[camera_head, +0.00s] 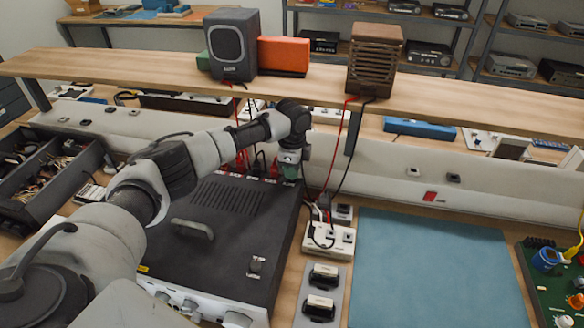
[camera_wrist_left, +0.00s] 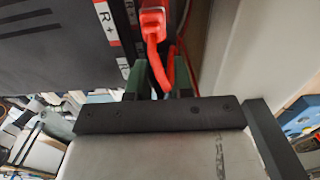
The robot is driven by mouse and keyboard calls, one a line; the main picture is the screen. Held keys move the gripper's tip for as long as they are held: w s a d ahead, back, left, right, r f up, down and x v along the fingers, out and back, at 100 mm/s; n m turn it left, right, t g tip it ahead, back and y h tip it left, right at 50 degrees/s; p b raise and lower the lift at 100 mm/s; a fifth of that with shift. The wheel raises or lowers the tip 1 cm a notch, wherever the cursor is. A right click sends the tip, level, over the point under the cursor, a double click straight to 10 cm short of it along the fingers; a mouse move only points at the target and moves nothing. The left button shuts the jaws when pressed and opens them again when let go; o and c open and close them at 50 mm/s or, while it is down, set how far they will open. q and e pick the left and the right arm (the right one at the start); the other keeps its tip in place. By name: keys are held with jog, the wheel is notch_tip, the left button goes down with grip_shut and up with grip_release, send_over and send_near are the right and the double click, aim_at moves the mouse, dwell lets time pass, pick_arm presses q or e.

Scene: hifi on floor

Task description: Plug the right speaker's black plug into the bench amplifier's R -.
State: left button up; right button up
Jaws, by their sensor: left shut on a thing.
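The bench amplifier (camera_head: 224,226) is the large black box on the bench. My left arm reaches across it from the left. My left gripper (camera_head: 289,175) is at its back edge, beside several red plugs. The left wrist view shows the green fingers (camera_wrist_left: 160,82) next to the amplifier's rear panel (camera_wrist_left: 60,35) and its R labels. The right speaker (camera_head: 374,62) is the brown one on the shelf, with red and black cables hanging down.
A dark grey speaker (camera_head: 234,45) and an orange box (camera_head: 283,55) stand on the shelf. A white socket block (camera_head: 328,240) with cables is right of the amplifier. A blue mat (camera_head: 430,265) is clear. A green circuit board (camera_head: 555,285) lies at far right.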

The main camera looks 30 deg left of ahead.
pick_arm(q)
jog(key=shift+f+p, duration=0.2)
jog(key=shift+p, duration=0.35)
dwell(1.7)
jog(key=o, duration=0.9)
jog(key=shift+o, duration=0.2)
notch_tip(320, 180, up, 10)
jog(key=shift+w+r+b, duration=0.1)
jog(key=shift+r+b, duration=0.05)
jog(key=shift+b, duration=0.95)
jog(key=shift+r+p, duration=2.7)
jog(key=shift+p, duration=0.35)
